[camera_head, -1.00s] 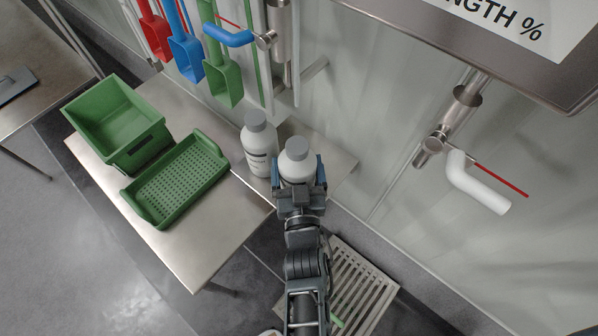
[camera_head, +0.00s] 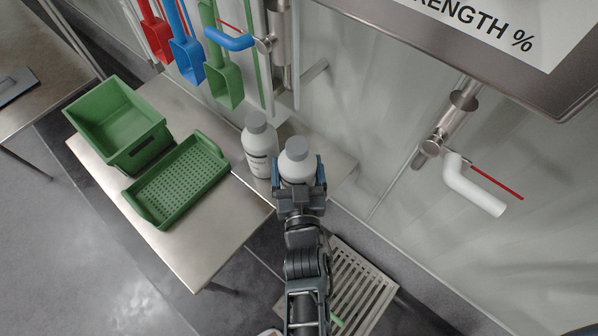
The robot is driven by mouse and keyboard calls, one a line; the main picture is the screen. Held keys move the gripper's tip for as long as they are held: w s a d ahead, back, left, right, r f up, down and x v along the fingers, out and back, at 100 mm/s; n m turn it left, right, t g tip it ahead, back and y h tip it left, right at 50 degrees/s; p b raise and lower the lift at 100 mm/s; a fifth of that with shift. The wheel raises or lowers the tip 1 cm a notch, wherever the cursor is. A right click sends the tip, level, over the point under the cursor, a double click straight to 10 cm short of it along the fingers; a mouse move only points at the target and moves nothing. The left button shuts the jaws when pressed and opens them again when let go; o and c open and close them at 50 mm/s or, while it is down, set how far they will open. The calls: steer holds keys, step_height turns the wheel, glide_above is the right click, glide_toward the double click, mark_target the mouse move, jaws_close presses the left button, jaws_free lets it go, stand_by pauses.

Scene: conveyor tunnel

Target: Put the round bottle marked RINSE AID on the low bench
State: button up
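The left bottle (camera_head: 259,150) stands upright and carries a dark printed label, too small to read. The right bottle (camera_head: 296,158) is between the fingers of my gripper (camera_head: 298,180), and its label is hidden. The fingers lie at both sides of this bottle; I cannot tell whether they press on it. The steel bench (camera_head: 205,262) has bare metal at its front. I cannot tell from this view whether it is the low bench.
A green bin (camera_head: 118,125) and a green perforated tray (camera_head: 178,180) take up the bench's left part. Red, blue and green scoops (camera_head: 222,85) hang on the wall. A pipe with a white spout (camera_head: 474,186) juts out at right. A floor grate (camera_head: 362,285) lies below.

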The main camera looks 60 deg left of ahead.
mark_target(298, 156)
steer(key=shift+a+r+p, duration=0.1)
steer(key=shift+r+p, duration=0.7)
steer(key=shift+r, duration=0.5)
steer(key=shift+r, duration=0.15)
steer(key=shift+r+p, duration=1.25)
steer(key=shift+w, duration=0.1)
